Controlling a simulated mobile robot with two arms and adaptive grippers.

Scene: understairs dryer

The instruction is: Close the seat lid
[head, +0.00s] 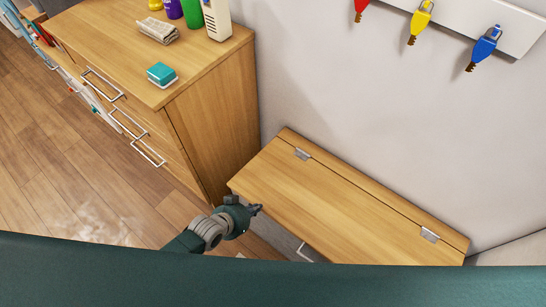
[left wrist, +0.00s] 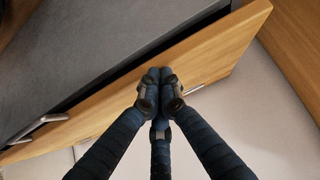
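The seat lid (head: 325,205) is a light wooden board on a low bench against the wall. It lies roughly flat, with metal hinges along its back edge. In the left wrist view, a wooden panel of the bench (left wrist: 220,50) runs diagonally, with a dark gap between it and a grey surface. I cannot tell whether the lid is fully down. My left gripper (head: 257,209) is at the bench's front left, close to the lid's front edge. Its fingers (left wrist: 159,75) are together and hold nothing visible. Contact with the wood is unclear. My right gripper is out of view.
A wooden dresser (head: 215,115) with bar handles stands left of the bench. It carries bottles, a folded cloth (head: 158,30) and a teal box (head: 161,74). Colored keys hang on a wall rack (head: 510,25). Wooden floor (head: 60,180) at the left is clear.

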